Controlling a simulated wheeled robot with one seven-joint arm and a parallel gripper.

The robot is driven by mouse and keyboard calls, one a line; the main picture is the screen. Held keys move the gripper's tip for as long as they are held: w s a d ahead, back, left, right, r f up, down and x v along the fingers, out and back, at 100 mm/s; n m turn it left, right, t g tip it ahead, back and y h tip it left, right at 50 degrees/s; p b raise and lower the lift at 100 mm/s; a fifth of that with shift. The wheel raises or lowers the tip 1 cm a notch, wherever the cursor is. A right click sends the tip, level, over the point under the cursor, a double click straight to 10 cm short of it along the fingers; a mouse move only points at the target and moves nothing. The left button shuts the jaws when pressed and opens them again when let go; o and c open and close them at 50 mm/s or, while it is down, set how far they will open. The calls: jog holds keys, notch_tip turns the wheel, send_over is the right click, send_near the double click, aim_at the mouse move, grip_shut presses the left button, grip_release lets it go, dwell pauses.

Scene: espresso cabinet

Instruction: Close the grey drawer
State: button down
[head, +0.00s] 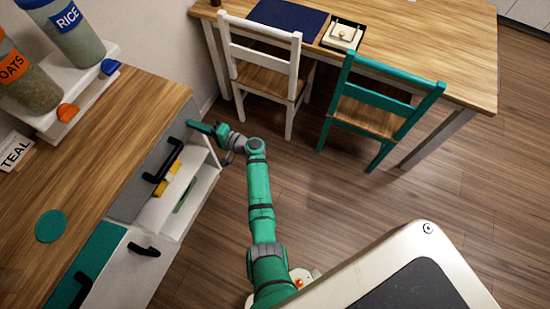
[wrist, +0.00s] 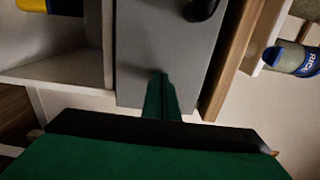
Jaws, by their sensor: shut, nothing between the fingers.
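The grey drawer (head: 141,186) is at the top of the wooden-topped cabinet, with a black handle (head: 163,161) on its front. Its front sits close under the worktop edge; I cannot tell whether a small gap is left. In the wrist view the grey front (wrist: 150,45) fills the middle, with part of its handle (wrist: 201,8) at the top. My gripper (head: 194,124) is shut and empty at the far end of the grey front. In the wrist view its green fingers (wrist: 161,97) point at that front, touching it or very near; contact is unclear.
Below the grey drawer is an open white compartment (head: 152,215) holding a yellow item (head: 168,185) and a green item (head: 186,194). A white chair (head: 265,80) and a teal chair (head: 372,115) stand at the table. The floor (head: 340,205) right of my arm is clear.

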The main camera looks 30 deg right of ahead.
jog(key=shift+w+a+r, duration=0.15)
jog(key=shift+w+a, duration=0.05)
jog(key=shift+w, duration=0.1)
